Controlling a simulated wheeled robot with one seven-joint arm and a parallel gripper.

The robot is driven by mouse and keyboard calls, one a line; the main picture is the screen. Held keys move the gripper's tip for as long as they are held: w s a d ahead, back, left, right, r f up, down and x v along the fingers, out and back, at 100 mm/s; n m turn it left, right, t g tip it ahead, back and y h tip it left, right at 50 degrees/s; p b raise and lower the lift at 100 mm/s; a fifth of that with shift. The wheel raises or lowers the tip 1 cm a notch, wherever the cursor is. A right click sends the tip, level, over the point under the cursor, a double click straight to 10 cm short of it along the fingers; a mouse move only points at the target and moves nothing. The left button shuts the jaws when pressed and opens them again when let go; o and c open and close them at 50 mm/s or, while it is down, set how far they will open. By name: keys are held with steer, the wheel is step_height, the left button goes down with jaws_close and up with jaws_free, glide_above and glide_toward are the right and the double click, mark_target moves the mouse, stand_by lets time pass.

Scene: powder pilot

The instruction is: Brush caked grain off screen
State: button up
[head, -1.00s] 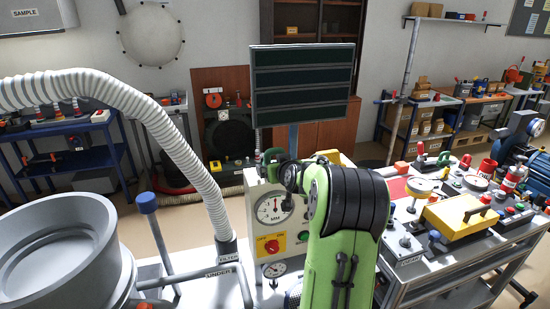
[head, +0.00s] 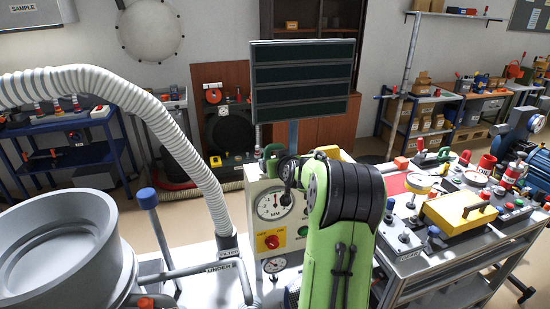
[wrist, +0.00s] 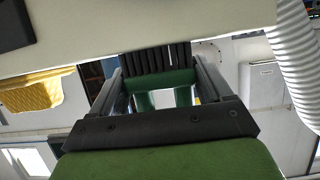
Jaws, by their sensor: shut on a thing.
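A large grey round vessel (head: 55,245) with a stepped rim stands at the lower left of the head view. No caked grain can be made out, and I cannot tell whether its inner face is the screen. My green and black arm rises in front of a beige gauge box, and its end is hidden in the head view. In the wrist view my gripper (wrist: 165,88) has its grey fingers around a green piece (wrist: 165,78) with a row of dark ribs like bristles, by its look a brush. A pale surface crosses the top of that view, close to the fingers.
A ribbed white hose (head: 165,130) arches down beside the gauge box (head: 270,205). A blue-topped lever (head: 147,197) stands between vessel and hose. A dark slatted board (head: 303,80) rises behind my arm. A crowded bench (head: 410,262) is at right.

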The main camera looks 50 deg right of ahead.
mark_target(276, 148)
steer(key=shift+r+p, duration=1.4)
steer(key=shift+r, duration=1.15)
